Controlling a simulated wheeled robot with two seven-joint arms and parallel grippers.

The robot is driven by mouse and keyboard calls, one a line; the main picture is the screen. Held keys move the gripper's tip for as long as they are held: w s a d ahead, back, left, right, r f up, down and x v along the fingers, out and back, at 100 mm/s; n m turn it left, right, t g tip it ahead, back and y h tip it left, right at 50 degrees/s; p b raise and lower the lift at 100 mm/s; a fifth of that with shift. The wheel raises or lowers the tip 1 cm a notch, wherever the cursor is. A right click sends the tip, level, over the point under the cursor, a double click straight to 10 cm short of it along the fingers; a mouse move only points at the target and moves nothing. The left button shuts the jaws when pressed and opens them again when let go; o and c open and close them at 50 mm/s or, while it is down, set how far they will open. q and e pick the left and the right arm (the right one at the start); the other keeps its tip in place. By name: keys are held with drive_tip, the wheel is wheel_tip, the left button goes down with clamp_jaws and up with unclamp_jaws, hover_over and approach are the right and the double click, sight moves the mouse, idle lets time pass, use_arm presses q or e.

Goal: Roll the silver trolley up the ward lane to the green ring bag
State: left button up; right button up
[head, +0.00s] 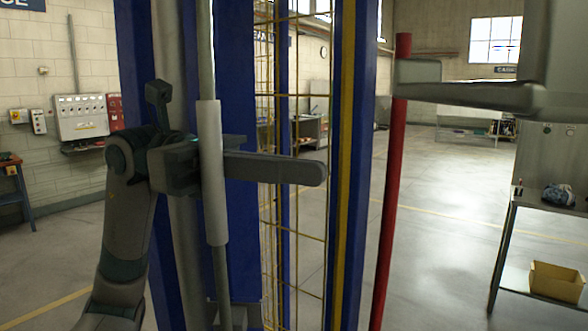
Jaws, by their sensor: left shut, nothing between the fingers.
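My left gripper (318,172) is in the middle left of the head view, its dark arm coming up from the lower left. It is shut and empty, its fingers pointing right. A silver upright pole with a pale sleeve (212,175) crosses in front of the gripper. I cannot tell whether this pole belongs to the silver trolley; no trolley base shows. A grey finger-like part (475,95) at the upper right, close to the camera, appears to be my right gripper; its jaw state is unclear. The green ring bag is not in view.
A blue post (270,290) and a yellow mesh panel (300,110) stand close ahead. A red pole (390,190) stands right of them. A steel bench (545,205) with a yellow bin (556,282) is at the right. The grey floor (440,240) between is clear.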

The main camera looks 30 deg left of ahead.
use_arm(q)
drive_tip(key=o, duration=0.5)
drive_tip(key=shift+s+r, duration=0.1)
drive_tip(key=shift+c, duration=0.2)
drive_tip(key=shift+o, duration=1.3)
drive_tip(key=shift+w+a, duration=0.1)
drive_tip(key=shift+w, duration=0.1)
drive_tip(key=shift+o, duration=0.3)
drive_tip(key=shift+a, duration=0.15)
